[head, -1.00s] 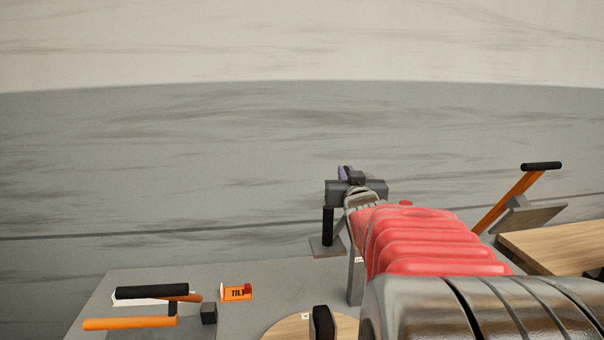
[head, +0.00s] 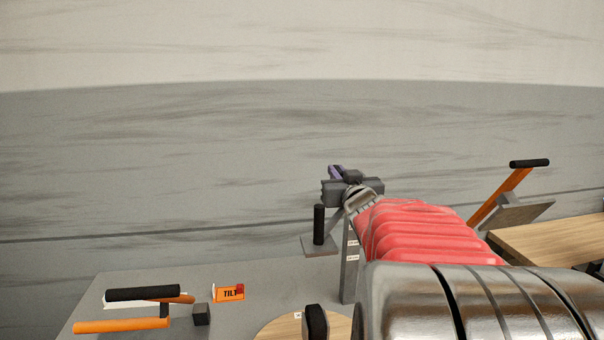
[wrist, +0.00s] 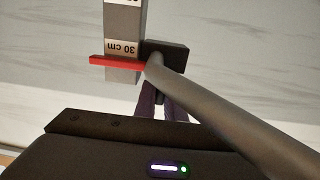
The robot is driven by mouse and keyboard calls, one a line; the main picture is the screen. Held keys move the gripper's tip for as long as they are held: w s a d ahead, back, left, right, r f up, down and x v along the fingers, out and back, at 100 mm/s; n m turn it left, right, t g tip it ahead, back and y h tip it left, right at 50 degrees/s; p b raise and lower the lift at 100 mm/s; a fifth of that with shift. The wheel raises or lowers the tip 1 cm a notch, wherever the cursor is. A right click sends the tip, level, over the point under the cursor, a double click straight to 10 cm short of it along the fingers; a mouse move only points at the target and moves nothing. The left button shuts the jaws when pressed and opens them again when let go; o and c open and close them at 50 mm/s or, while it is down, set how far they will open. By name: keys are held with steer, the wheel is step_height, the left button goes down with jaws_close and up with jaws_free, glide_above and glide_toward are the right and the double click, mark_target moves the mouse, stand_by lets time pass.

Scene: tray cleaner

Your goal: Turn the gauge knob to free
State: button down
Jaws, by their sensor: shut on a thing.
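The gauge is a grey post (head: 350,270) with white cm labels, standing at the table's back edge in the head view. In the wrist view the post (wrist: 123,22) shows a "30 cm" label, upside down, with a red pointer (wrist: 115,61) across it. A dark block, which I take for the gauge knob (wrist: 172,52), sits beside the pointer. My gripper (head: 336,172) is at the top of the post, tilted to the left. Its purple fingers (wrist: 162,103) are shut at the dark block; a grey rod (wrist: 225,115) crosses in front and hides part of the contact.
A black upright handle (head: 319,225) stands left of the post. An orange lever (head: 502,194) with a black grip is at right. A TILT label (head: 230,294), black-and-orange handles (head: 142,294) and a black knob (head: 316,322) on a wooden disc lie in front.

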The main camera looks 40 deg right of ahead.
steer(key=shift+s+r+y, duration=0.1)
steer(key=shift+y, duration=0.2)
steer(key=c, duration=2.1)
jaws_free()
steer(key=shift+s, duration=0.1)
